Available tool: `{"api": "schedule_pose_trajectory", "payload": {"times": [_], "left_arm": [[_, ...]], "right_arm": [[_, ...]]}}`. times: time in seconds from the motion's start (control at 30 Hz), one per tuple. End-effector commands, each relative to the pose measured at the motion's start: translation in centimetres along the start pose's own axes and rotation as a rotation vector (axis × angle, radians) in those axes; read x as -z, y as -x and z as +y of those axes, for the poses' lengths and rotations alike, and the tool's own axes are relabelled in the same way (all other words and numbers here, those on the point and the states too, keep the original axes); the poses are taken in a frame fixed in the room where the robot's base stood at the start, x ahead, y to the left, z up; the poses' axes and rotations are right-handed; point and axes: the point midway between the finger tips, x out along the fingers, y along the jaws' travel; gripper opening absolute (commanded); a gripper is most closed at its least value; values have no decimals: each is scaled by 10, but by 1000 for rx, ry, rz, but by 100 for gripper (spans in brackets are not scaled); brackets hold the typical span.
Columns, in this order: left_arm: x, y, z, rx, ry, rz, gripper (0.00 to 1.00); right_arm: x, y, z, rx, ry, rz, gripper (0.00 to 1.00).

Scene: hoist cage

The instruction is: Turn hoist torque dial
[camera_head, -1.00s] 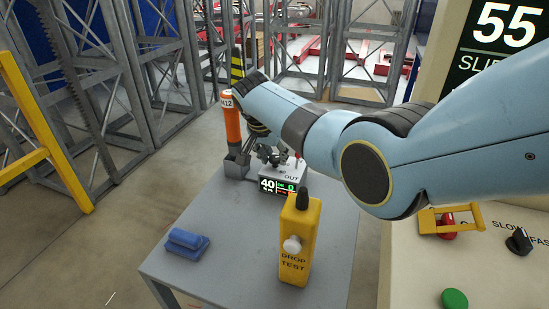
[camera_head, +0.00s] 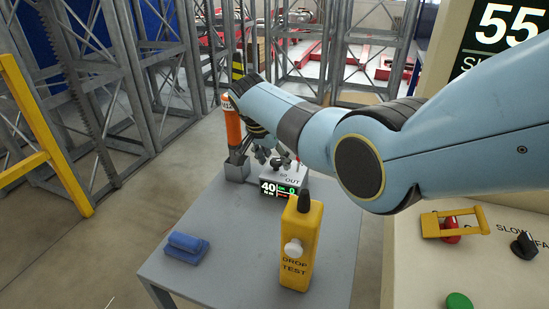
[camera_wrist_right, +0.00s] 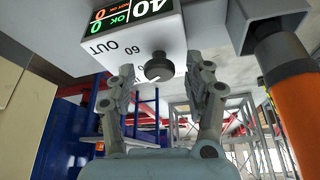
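The torque dial is a small dark round knob (camera_head: 277,163) on top of a light grey box (camera_head: 290,177) marked "60" and "OUT". The box's front display (camera_head: 277,188) reads 40 and a green 0. In the right wrist view the knob (camera_wrist_right: 159,68) has a pale pointer mark. My right gripper (camera_head: 265,154) is at the back left of the box, partly hidden by its own arm. In the wrist view its fingers (camera_wrist_right: 166,78) are spread wide, one either side of the knob, with visible gaps. My left gripper is not in view.
An orange cylinder (camera_head: 233,128) stands in a grey holder close beside the right gripper. A yellow "DROP TEST" unit (camera_head: 297,255) and a blue block (camera_head: 186,247) are on the grey table (camera_head: 230,270). A control panel (camera_head: 400,270) is at right.

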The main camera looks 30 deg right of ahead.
Motion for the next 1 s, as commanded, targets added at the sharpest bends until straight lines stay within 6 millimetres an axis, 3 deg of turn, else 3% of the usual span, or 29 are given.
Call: {"api": "schedule_pose_trajectory", "payload": {"times": [0.37,0.53,0.8,1.0], "left_arm": [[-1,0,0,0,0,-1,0],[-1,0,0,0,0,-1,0],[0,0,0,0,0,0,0],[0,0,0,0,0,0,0]], "right_arm": [[0,6,-1,2,0,1,55],[-1,31,-1,5,-1,0,55],[0,92,-1,4,-1,1,55],[0,116,-1,1,0,0,55]]}}
